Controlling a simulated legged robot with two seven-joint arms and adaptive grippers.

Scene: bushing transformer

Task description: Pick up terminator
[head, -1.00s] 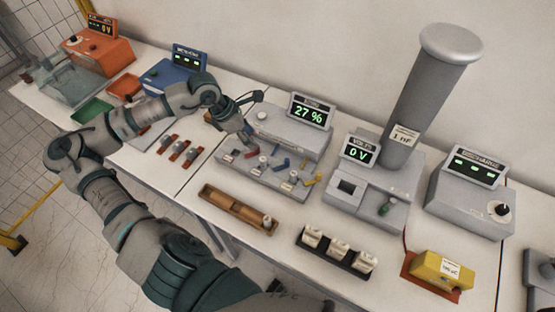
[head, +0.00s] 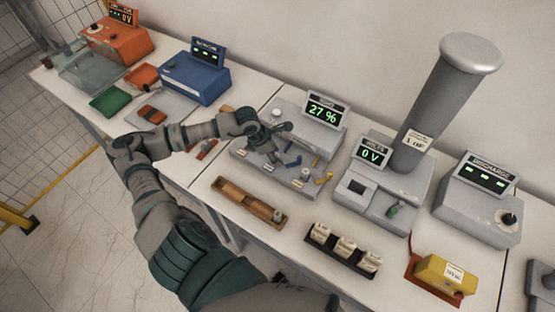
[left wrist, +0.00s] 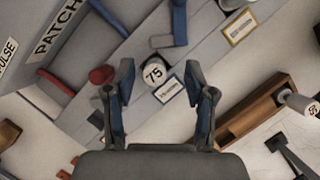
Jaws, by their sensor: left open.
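A short cylinder marked "75" (left wrist: 155,73), which looks like the terminator, sits on the grey patch panel (left wrist: 205,48) in the left wrist view. A small "75" label plate (left wrist: 169,90) is beside it. My left gripper (left wrist: 160,70) is open, its two fingers to either side of the cylinder in that view; I cannot tell how far above it they are. In the head view my left gripper (head: 277,146) hangs over the panel (head: 258,168) and hides part of it. Another small cylinder (head: 279,214) stands at the right end of a wooden tray (head: 238,198).
Blue, red and yellow plugs or levers lie around the panel, including a red knob (left wrist: 101,75) close to the left finger. A black rack of white parts (head: 344,248) and a tall grey column (head: 450,95) are to the right.

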